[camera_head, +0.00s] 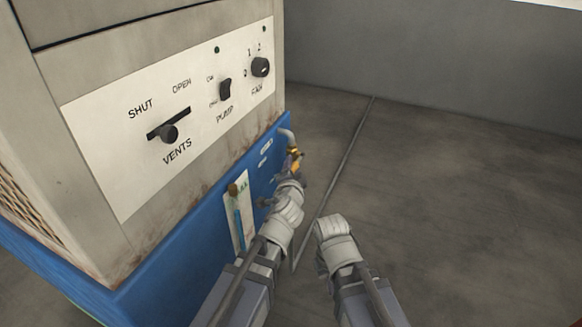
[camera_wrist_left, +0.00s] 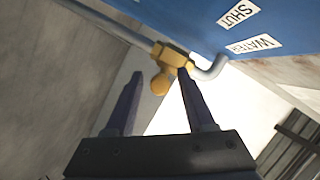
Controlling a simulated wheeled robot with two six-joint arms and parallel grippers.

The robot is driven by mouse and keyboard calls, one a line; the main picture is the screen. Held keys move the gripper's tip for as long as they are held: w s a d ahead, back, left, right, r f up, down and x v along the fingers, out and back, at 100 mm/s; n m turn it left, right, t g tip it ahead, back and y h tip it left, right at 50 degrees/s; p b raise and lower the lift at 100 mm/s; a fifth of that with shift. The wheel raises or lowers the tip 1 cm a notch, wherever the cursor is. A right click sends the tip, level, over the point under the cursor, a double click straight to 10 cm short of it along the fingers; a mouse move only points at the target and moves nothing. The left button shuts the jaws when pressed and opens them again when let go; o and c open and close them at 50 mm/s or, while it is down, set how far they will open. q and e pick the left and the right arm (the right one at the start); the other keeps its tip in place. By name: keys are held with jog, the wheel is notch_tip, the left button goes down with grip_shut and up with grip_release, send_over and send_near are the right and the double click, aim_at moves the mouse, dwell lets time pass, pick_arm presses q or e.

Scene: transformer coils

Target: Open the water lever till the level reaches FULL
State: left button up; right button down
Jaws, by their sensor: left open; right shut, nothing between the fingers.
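The brass water valve (camera_head: 294,154) sits on a grey pipe at the blue base's right corner. In the left wrist view, the brass valve (camera_wrist_left: 173,55) has a rounded yellow lever end (camera_wrist_left: 160,85). My left gripper (camera_wrist_left: 160,76) is open, with its fingertips on either side of the lever end; contact is unclear. In the head view, my left gripper (camera_head: 291,181) is just below the valve. The level gauge (camera_head: 239,222) is a white strip with a blue tube; its level is too small to read surely. My right wrist shows right of the left arm, but its fingers are hidden.
The cooler's white panel (camera_head: 105,172) carries the vents slider (camera_head: 169,133), pump knob (camera_head: 225,89) and fan knob (camera_head: 260,67). The floor (camera_head: 460,190) to the right is clear.

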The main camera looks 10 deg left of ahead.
pick_arm(q)
jog(key=shift+w, duration=0.3)
jog(key=shift+c, duration=0.3)
grip_shut()
dwell(0.9)
